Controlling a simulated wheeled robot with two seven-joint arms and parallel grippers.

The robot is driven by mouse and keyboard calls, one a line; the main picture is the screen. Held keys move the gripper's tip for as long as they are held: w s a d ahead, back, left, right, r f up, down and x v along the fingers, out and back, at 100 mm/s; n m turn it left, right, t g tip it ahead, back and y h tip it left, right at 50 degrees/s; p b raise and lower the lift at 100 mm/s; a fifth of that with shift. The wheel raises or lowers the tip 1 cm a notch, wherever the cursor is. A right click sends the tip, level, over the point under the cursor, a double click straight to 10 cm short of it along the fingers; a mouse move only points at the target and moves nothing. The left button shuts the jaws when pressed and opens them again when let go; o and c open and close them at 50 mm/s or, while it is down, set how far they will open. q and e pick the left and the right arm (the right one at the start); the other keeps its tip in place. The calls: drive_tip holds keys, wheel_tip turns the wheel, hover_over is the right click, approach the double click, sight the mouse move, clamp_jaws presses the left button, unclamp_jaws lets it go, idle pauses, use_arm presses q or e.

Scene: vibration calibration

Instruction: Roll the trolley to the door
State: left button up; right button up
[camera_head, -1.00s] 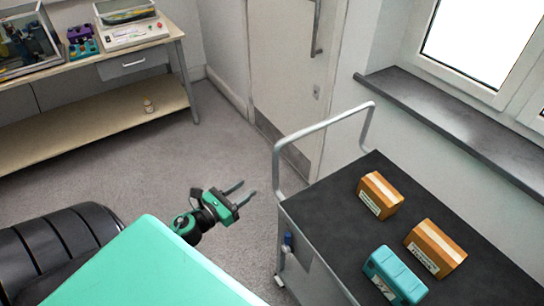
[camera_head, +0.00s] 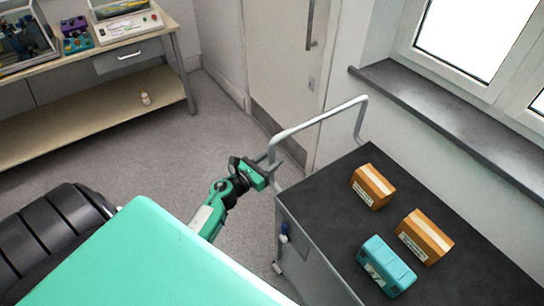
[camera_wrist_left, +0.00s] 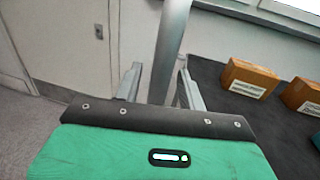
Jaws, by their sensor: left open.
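The trolley has a dark top (camera_head: 335,200) and a grey tubular handle (camera_head: 322,121) at its far left end. On it stand two orange-brown boxes (camera_head: 373,186) (camera_head: 425,236) and a teal case (camera_head: 386,266). My left gripper (camera_head: 273,165) is at the left upright of the handle. In the left wrist view the handle tube (camera_wrist_left: 171,50) rises between its two open fingers (camera_wrist_left: 158,85), with gaps on both sides. The door (camera_head: 285,65) is pale and closed, behind the trolley, with a long vertical pull. My right gripper is not in view.
A workbench (camera_head: 120,48) with devices and a lower shelf stands at the back left. A dark window sill (camera_head: 450,125) runs along the right wall. Grey floor (camera_head: 150,165) is clear between bench and trolley.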

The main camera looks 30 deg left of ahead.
use_arm(q)
drive_tip(key=shift+w+d, duration=0.1)
drive_tip(key=shift+w, duration=0.35)
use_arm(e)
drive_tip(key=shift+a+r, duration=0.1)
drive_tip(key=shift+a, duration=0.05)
use_arm(q)
clamp_jaws()
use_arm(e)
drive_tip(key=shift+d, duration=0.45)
